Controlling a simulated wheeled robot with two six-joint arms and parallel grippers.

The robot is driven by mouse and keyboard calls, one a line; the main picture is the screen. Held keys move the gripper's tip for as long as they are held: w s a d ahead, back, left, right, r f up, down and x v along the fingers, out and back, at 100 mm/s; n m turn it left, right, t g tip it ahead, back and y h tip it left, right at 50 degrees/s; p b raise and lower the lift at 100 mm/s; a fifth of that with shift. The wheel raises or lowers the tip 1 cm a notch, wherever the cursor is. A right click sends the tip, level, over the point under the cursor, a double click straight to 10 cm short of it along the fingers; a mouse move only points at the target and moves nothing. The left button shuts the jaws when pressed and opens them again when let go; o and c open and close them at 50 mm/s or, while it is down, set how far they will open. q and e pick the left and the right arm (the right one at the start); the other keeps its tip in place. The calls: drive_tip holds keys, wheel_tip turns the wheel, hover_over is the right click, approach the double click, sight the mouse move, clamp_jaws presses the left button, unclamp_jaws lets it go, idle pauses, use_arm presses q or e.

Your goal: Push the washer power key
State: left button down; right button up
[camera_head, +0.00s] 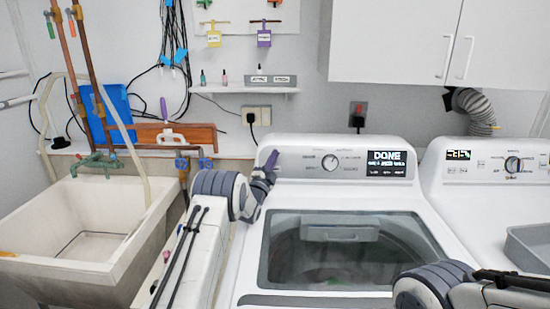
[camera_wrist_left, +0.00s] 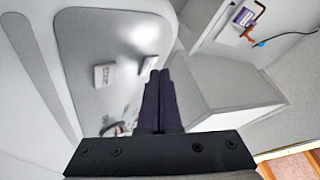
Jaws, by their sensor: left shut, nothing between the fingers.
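The white washer (camera_head: 285,200) stands in the middle of the head view with its glass lid closed. My left gripper (camera_head: 271,160) is at the panel's left end, left of the knob. Whether it touches the panel cannot be told. I cannot make out the power key; the gripper covers part of that end. In the left wrist view the dark fingers (camera_wrist_left: 158,85) are together and empty. My right arm shows at lower right, its gripper out of view.
A utility sink (camera_head: 100,235) stands at left. A second white machine (camera_head: 455,195) with a grey tray (camera_head: 530,245) is at right. A small shelf (camera_head: 240,90) with bottles and white cabinets (camera_head: 395,40) hang above the washer.

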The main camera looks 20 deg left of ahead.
use_arm(q)
drive_tip(key=shift+w+a, duration=0.1)
drive_tip(key=shift+w, duration=0.15)
idle(0.8)
drive_tip(key=shift+s, duration=0.15)
drive_tip(key=shift+s+d+r+b, duration=0.2)
drive_tip(key=shift+s+b, duration=0.1)
drive_tip(key=shift+s, duration=0.1)
drive_tip(key=s+d+r+p, duration=0.1)
drive_tip(key=s+r, duration=0.1)
drive_tip(key=s, duration=0.3)
drive_tip(key=shift+s+d, duration=0.25)
idle(0.4)
